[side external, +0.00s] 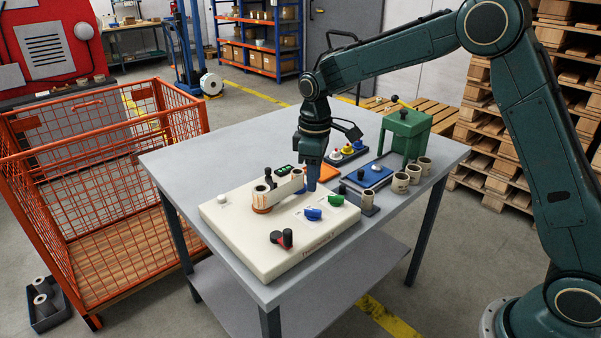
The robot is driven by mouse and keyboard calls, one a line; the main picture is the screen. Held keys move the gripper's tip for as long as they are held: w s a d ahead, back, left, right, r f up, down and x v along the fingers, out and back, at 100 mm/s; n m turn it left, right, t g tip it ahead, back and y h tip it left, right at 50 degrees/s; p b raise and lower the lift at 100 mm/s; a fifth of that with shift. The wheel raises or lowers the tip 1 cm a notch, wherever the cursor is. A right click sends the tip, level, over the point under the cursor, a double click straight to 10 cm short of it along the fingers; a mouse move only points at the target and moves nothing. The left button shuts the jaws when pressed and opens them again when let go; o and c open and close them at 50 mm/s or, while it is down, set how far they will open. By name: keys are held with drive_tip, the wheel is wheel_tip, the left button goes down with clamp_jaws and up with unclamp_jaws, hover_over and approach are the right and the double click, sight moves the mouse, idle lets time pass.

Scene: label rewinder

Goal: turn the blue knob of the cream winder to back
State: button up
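The cream winder (232,218) lies on the grey table. Its blue knob (313,214) sits on the top face, right of the middle, and looks unobstructed. My gripper (311,187) points down over the winder, just behind and above the blue knob in the picture. A small gap shows between its tips and the knob. The fingers are small and seen edge-on, so I cannot tell whether they are open or shut. The knob's exact pointing direction is too small to read.
A green press (404,133), several cardboard cores (400,183) and a blue-topped device (368,175) stand behind right. The table's left side (180,162) is bare.

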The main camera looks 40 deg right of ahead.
sight(313, 210)
wheel_tip(313, 210, down, 9)
drive_tip(key=shift+r, duration=0.1)
idle(0.4)
clamp_jaws()
